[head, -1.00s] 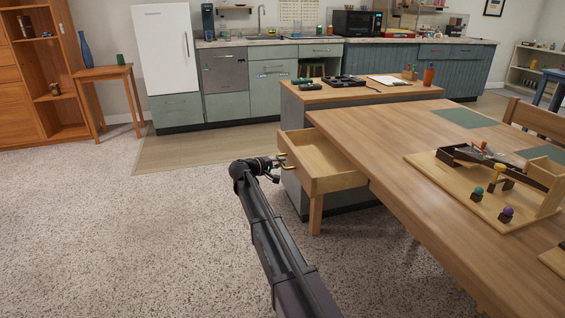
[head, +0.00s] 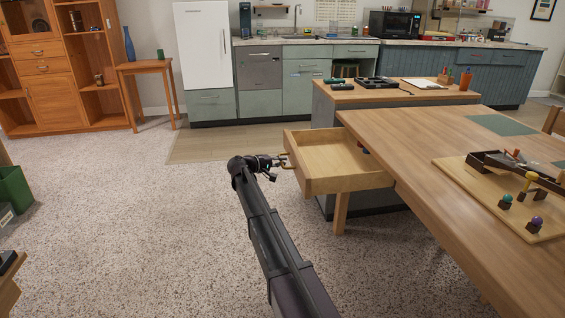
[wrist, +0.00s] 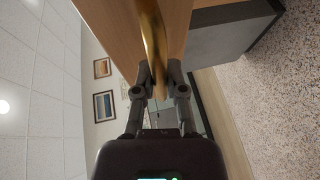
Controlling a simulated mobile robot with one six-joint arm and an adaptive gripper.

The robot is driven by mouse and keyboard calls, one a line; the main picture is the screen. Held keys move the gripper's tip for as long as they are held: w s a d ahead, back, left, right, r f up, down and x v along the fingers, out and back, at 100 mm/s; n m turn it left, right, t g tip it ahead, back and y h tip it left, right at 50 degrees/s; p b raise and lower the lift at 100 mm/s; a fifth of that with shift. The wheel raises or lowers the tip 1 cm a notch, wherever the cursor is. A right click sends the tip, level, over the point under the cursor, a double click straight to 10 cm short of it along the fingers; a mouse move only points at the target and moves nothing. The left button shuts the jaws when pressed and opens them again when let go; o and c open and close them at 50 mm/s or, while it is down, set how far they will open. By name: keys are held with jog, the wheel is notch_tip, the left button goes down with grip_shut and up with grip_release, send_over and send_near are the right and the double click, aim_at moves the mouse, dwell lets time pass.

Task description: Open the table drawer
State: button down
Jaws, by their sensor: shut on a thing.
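My gripper (head: 279,166) is at the drawer front in the head view and is shut on the handle. The fingertips (wrist: 159,72) also show close to the handle in the wrist view. Part of the drawer's right end is hidden under the tabletop.
A counter island (head: 395,93) with several items stands behind the drawer. A wooden board with a small contraption (head: 462,180) sits on the table. A green bin (head: 14,190) stands at far left. The speckled floor (head: 140,230) left of the drawer is clear.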

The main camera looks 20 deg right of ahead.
jog(key=shift+d, duration=0.1)
jog(key=c, duration=0.7)
grip_release()
jog(key=shift+d, duration=0.15)
